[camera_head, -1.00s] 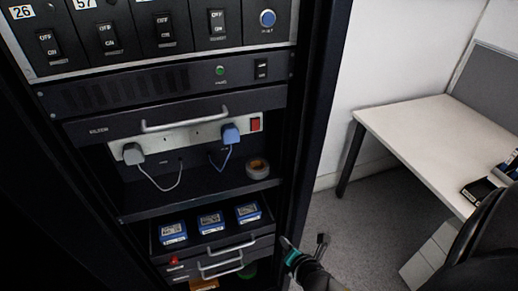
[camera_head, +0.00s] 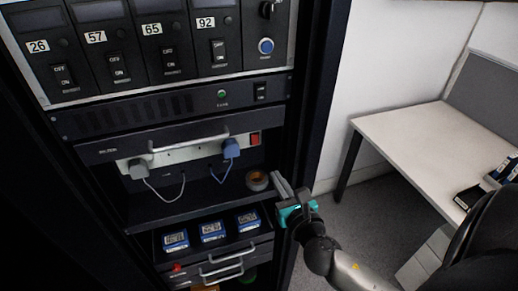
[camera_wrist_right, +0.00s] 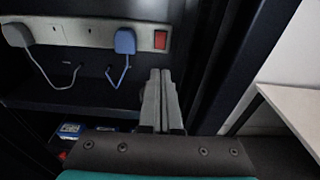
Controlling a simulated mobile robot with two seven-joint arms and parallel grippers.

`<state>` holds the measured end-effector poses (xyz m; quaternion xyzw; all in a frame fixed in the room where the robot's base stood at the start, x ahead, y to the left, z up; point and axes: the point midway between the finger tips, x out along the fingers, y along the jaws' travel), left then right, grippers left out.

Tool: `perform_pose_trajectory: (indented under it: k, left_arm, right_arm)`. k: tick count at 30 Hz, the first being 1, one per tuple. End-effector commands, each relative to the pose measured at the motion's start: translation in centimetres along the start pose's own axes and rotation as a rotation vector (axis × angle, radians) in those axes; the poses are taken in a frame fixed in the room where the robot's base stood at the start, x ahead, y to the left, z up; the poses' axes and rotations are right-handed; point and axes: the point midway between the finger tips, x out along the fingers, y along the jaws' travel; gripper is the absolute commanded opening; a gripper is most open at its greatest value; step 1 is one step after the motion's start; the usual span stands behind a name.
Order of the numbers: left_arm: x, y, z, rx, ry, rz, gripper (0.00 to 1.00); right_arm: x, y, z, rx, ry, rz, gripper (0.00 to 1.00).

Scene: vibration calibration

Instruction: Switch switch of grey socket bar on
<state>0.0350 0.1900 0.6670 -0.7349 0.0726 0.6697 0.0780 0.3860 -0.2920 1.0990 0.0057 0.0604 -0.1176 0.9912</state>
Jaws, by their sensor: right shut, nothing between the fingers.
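The grey socket bar (camera_head: 185,154) is mounted inside the rack under a drawer handle. A grey plug (camera_head: 138,168) sits at its left and a blue plug (camera_head: 231,149) toward its right. The right fingers also show in the wrist view (camera_wrist_right: 160,75). My left gripper is not in view.
Below is an open drawer (camera_head: 264,236) with several blue boxes. The rack's right post (camera_head: 318,100) stands close by. A white desk (camera_head: 415,140) is at right.

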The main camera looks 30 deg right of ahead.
Motion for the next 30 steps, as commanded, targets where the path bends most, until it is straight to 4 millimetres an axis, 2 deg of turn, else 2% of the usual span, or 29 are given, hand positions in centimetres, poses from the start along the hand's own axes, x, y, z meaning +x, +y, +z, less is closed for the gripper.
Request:
perform_pose_trajectory:
  k: [8,24,30]
  left_arm:
    - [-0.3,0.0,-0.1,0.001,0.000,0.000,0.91]
    - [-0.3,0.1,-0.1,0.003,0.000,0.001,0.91]
    - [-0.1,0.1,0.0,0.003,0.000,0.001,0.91]
  right_arm:
    - [2.3,0.0,0.2,0.002,-0.003,0.000,0.00]
    - [10.4,0.0,0.1,0.004,-0.001,0.000,0.00]
    - [12.7,0.0,0.0,0.004,0.000,0.000,0.00]
